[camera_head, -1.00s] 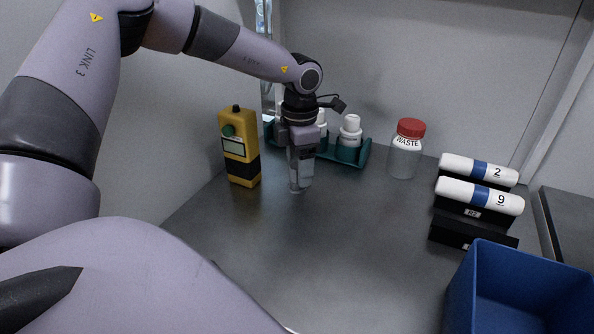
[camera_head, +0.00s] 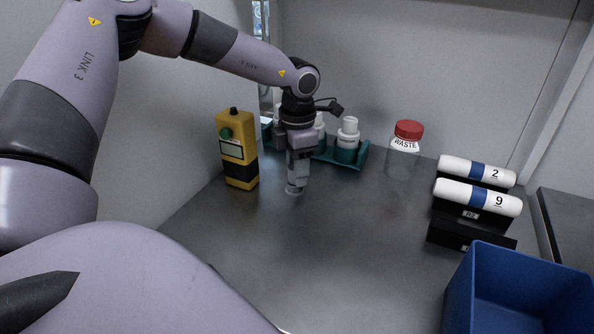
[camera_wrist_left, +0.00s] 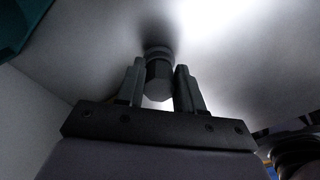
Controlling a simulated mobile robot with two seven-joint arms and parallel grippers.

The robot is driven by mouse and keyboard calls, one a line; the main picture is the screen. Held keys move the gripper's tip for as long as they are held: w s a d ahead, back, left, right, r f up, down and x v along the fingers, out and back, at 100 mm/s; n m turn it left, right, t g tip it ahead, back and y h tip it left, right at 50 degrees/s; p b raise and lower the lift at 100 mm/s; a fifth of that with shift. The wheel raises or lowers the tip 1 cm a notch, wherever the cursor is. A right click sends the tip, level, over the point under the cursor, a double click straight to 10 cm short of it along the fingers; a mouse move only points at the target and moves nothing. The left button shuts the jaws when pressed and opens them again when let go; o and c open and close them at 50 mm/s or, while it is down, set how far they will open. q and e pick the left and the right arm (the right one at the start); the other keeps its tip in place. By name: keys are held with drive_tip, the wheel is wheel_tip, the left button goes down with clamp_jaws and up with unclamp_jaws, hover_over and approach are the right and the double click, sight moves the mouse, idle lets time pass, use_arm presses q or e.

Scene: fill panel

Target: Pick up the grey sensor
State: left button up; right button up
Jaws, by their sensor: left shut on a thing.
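The grey sensor (camera_wrist_left: 158,72) is a small cylinder with a faceted body, standing on the table; its base also shows in the head view (camera_head: 294,190). My left gripper (camera_head: 297,183) points straight down over it, and its fingers are closed around the sensor. In the left wrist view the two fingers (camera_wrist_left: 160,85) stand on either side of the sensor's body. The fingers hide part of the sensor in the head view. My right gripper cannot be made out.
A yellow handheld meter (camera_head: 237,150) stands just left of the gripper. A teal rack (camera_head: 362,158) with white-capped bottles (camera_head: 347,138) is behind. A red-lidded waste jar (camera_head: 404,148), white numbered cylinders (camera_head: 477,196) on black stands and a blue bin (camera_head: 515,290) are to the right. The table's middle is clear.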

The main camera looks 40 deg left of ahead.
use_arm(q)
wheel_tip(320, 180, up, 20)
drive_tip(key=shift+f, duration=0.15)
idle(0.3)
